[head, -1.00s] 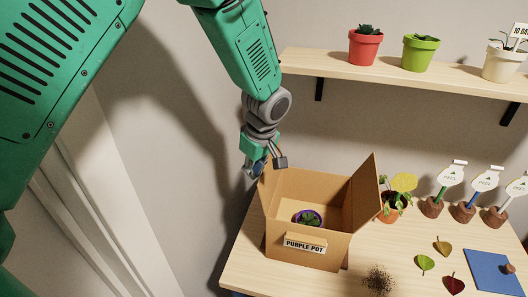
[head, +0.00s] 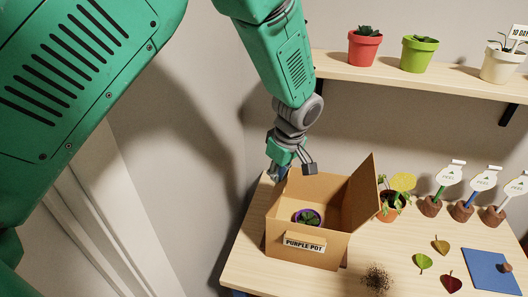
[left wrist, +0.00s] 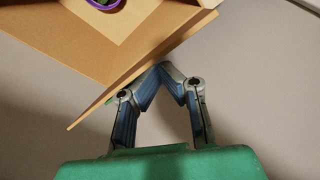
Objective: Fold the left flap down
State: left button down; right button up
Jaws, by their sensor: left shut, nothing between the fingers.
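The open cardboard box (head: 307,256) stands on the table, with a purple pot (head: 319,218) holding a small plant inside. Its left flap (head: 273,199) stands up along the left side, seen nearly edge-on; it shows as a tan panel in the left wrist view (left wrist: 110,98). The right flap (head: 362,193) stands up too. My left gripper (head: 283,174) is shut and empty at the outer side of the left flap, near its top. In the left wrist view its fingertips (left wrist: 162,68) meet at the flap's edge; I cannot tell whether they touch it. My right gripper is not in view.
A leafy potted plant (head: 390,207) stands close right of the box. Loose soil (head: 377,279), leaves (head: 424,262) and a blue mat (head: 491,271) lie to the right. A shelf (head: 390,78) with several pots hangs above. Left of the table is open floor by the wall.

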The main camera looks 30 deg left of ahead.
pick_arm(q)
jog(key=shift+w+d, duration=0.25)
jog(key=shift+d, duration=0.75)
jog(key=shift+w+d, duration=0.2)
jog(key=shift+d, duration=0.75)
jog(key=shift+r+p, duration=0.15)
jog(key=shift+p, duration=0.15)
jog(key=a+p+v, duration=0.1)
jog(key=p+v, duration=0.2)
jog(key=v, duration=0.5)
jog(key=shift+w+a+r+p, duration=0.3)
jog(key=shift+r+p, duration=0.05)
jog(key=shift+r, duration=0.15)
